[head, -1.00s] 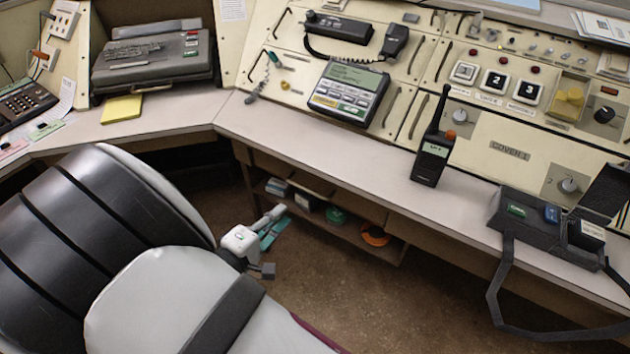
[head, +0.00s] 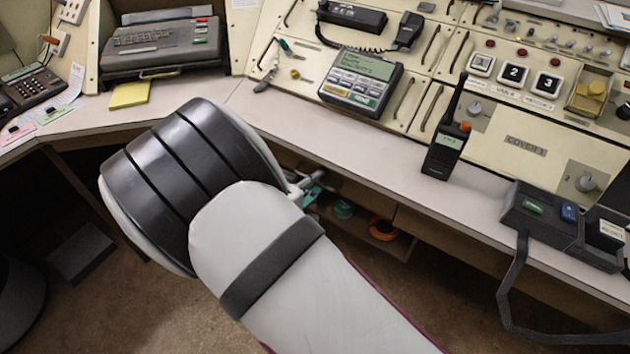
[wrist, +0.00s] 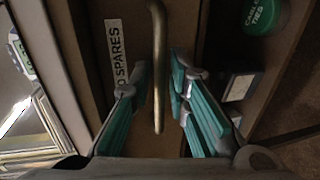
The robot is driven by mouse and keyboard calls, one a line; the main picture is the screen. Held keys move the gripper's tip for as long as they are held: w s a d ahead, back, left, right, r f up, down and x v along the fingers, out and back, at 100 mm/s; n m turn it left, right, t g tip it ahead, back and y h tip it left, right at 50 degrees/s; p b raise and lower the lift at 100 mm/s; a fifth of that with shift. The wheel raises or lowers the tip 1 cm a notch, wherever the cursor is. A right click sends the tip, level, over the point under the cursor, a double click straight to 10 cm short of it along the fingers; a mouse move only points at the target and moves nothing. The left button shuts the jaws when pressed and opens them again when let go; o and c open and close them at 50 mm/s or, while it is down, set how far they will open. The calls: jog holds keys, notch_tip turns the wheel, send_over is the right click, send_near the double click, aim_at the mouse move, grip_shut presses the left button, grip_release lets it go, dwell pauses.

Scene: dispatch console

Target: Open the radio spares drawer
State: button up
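The radio spares drawer (wrist: 112,70) shows in the wrist view as a brown front with a white label (wrist: 117,48), of which "O SPARES" can be read. Its metal bar handle (wrist: 158,50) runs up and down the picture. My gripper (wrist: 157,72) is open, with one teal finger on each side of the handle. The handle lies between the fingers, closer to the right one; I cannot tell whether either touches it. In the head view my arm hides the drawer front and most of the gripper.
An open shelf beside the drawer holds a green cable ties tub (wrist: 264,14) and an orange coil (head: 383,229). The desk edge (wrist: 55,60) runs left of the drawer. A handheld radio (head: 446,145) and a strapped case (head: 543,222) stand on the desk above.

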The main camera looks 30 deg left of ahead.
grip_shut()
jog(key=shift+s, duration=0.1)
